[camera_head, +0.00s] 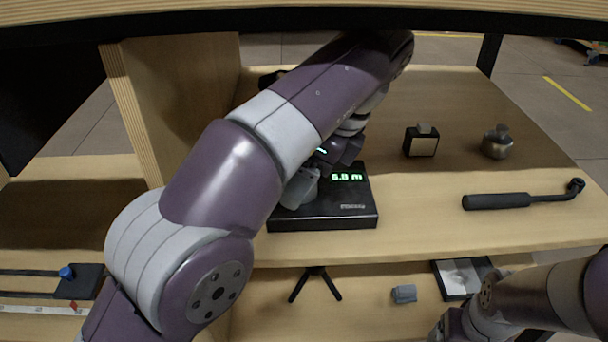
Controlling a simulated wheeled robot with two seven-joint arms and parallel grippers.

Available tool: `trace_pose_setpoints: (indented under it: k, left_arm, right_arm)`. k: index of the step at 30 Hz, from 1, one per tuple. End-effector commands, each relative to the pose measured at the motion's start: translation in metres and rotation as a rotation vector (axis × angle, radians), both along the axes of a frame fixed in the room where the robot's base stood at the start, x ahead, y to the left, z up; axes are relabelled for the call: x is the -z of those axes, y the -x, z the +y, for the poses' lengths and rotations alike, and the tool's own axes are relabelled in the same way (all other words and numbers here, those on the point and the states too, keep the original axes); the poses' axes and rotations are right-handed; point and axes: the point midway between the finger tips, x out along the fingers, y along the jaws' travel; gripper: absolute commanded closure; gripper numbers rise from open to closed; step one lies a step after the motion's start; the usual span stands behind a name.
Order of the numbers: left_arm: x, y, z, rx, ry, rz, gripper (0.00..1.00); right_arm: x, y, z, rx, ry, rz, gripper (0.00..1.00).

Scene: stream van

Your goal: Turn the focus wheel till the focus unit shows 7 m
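The focus unit (335,213) is a black box on the wooden shelf. Its green display (346,177) seems to read 6.0 m or 6.8 m; the digit after the point is hard to make out. My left arm reaches across from the lower left, and its gripper (302,187) is over the left part of the unit.
Right of the unit stand a small black box with a pale face (422,142) and a round metal object (497,143). A black handled tool (520,200) lies near the front edge. A lower shelf holds a small grey block (404,293) and a framed tray (440,268).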

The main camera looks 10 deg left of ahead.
Motion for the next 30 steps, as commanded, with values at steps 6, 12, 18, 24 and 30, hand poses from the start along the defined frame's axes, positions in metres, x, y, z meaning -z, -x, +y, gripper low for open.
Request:
trace_pose_setpoints:
  k: [6,12,18,24,30]
  left_arm:
    - [0.0001,0.0000,-0.0002,0.000,0.000,0.000,0.77]
    - [0.0000,0.0010,-0.0004,0.087,0.001,0.001,0.77]
    - [0.0003,0.0006,-0.0005,0.132,0.000,0.002,0.77]
    - [0.0003,0.0006,-0.0005,0.131,0.000,0.001,0.23]
    - [0.0002,0.0005,-0.0004,0.131,0.000,0.001,0.23]
  right_arm:
    - [-0.0002,0.0000,0.0000,0.000,0.000,0.000,0.22]
    - [0.0001,0.0001,0.0000,0.000,0.000,0.000,0.22]
    - [0.0001,0.0001,0.0000,0.000,0.000,0.000,0.22]
    - [0.0001,0.0001,0.0000,0.000,0.000,0.000,0.22]
    - [0.0001,0.0000,0.0000,0.000,0.000,0.000,0.22]
